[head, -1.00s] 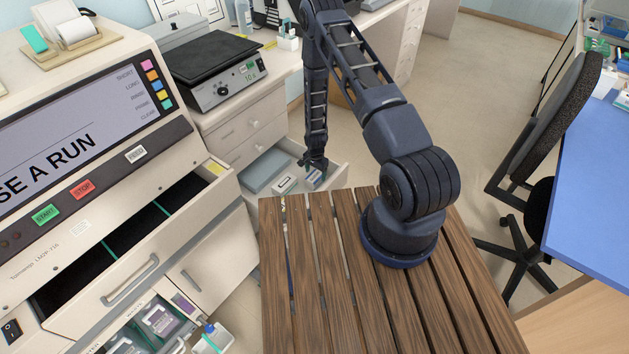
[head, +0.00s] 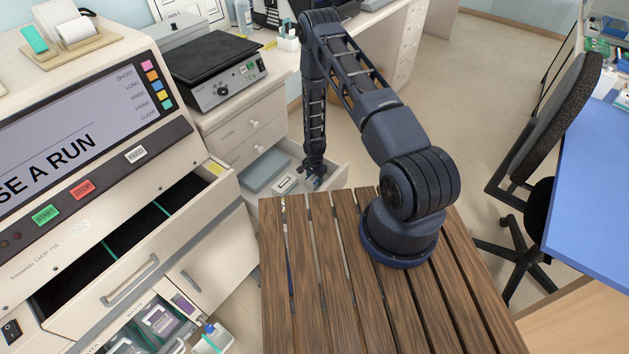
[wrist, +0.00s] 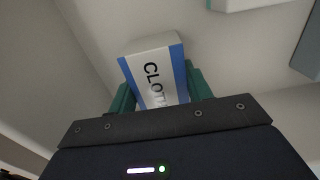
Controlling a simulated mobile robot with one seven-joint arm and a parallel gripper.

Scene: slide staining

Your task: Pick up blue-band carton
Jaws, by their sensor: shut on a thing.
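There the carton is mostly hidden by the gripper. I cannot tell whether the carton touches the drawer floor.
A white box (head: 285,184) and a grey-blue box (head: 265,171) lie in the same drawer, left of my gripper. Drawer walls stand close around it. A slatted wooden top (head: 330,270) is in front.

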